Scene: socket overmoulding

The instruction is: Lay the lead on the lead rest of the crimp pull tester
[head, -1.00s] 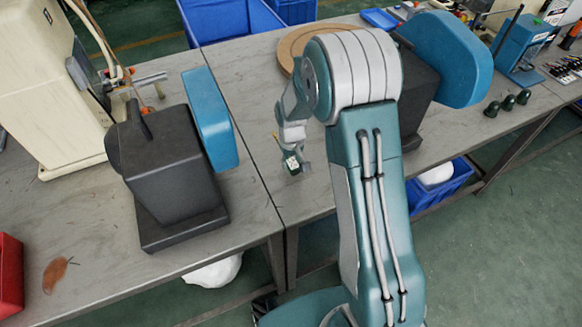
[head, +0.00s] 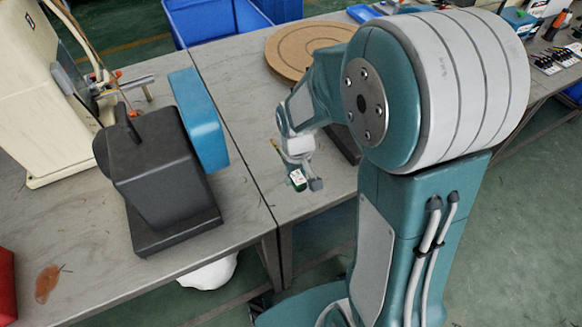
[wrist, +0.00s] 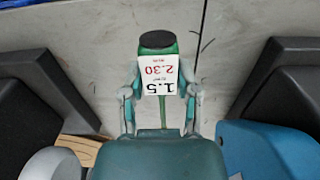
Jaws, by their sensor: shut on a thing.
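My gripper (head: 305,183) is above the bench, right of the seam between the two tables. In the wrist view my gripper (wrist: 160,92) is shut on a green piece with a dark round end and a white label reading 1.5 and 2.30. I take this piece to be the lead (wrist: 157,47); a thin green strand shows beside it. In the head view the lead (head: 297,180) is small and partly covered by the fingers. I cannot pick out the crimp pull tester or its lead rest for certain.
A dark block with a blue panel (head: 200,122) stands left of my gripper, near a beige machine (head: 40,95). Bare bench (head: 235,195) lies between.

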